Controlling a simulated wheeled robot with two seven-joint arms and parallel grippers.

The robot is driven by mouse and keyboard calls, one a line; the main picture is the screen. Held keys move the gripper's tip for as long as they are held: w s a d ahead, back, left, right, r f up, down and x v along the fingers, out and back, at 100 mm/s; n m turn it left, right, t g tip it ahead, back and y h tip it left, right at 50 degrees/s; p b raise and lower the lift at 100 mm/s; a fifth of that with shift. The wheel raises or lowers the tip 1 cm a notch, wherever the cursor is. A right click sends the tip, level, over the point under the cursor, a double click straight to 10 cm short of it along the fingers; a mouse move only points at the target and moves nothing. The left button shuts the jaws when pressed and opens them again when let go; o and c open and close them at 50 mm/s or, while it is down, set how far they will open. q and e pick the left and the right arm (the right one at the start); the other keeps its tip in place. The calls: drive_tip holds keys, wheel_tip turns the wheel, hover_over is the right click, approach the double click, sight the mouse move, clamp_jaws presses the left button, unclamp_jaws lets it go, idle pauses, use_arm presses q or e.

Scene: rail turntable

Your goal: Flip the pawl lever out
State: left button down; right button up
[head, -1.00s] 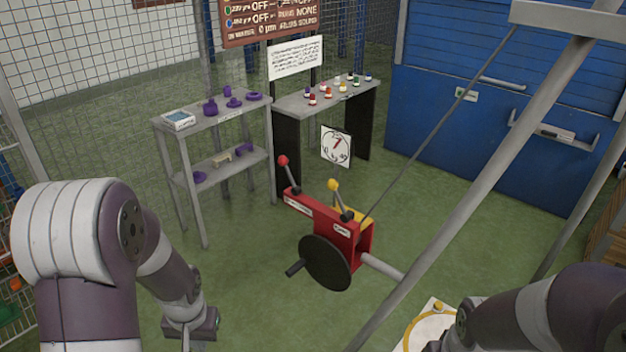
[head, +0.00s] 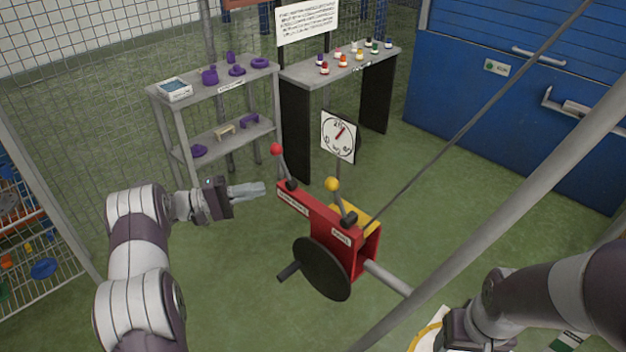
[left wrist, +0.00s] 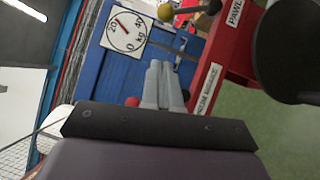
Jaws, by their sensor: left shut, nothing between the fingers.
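The pawl lever, a dark stick with a yellow ball knob (head: 332,184), stands tilted on the red winch housing (head: 318,215) beside the "PAWL" label. Its yellow knob also shows in the left wrist view (left wrist: 166,12). A second lever with a red knob (head: 276,149) stands at the housing's far left end; in the left wrist view its knob (left wrist: 132,101) is partly hidden by my gripper. My left gripper (head: 262,188) is shut and empty, left of the housing and apart from both levers. My right gripper (head: 455,332) is partly hidden at the bottom; its fingers are unclear.
A black disc with a handle (head: 322,268) is on the winch's near side. A dial gauge (head: 338,136) stands behind it. A slanting grey pole (head: 480,220) and a rope cross the right side. Shelves with purple items (head: 205,100) stand behind. Green floor lies open around.

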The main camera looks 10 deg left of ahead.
use_arm(q)
drive_tip(key=s+d+p+x, duration=0.1)
drive_tip(key=s+p+x, duration=0.1)
drive_tip(key=x, duration=1.1)
drive_tip(key=shift+p, duration=0.55)
drive_tip(key=s+d+r+m+y+p, duration=0.1)
drive_tip(key=s+d+m+y+p, duration=0.2)
drive_tip(key=d+m+p, duration=0.1)
drive_tip(key=s+d+r+m+y+p, duration=0.2)
drive_tip(key=d+p, duration=0.3)
drive_tip(key=p, duration=0.4)
drive_tip(key=shift+s+d+r+m+g+y, duration=0.4)
drive_tip(key=shift+s+m+y, duration=0.2)
drive_tip(key=shift+s+m, duration=0.25)
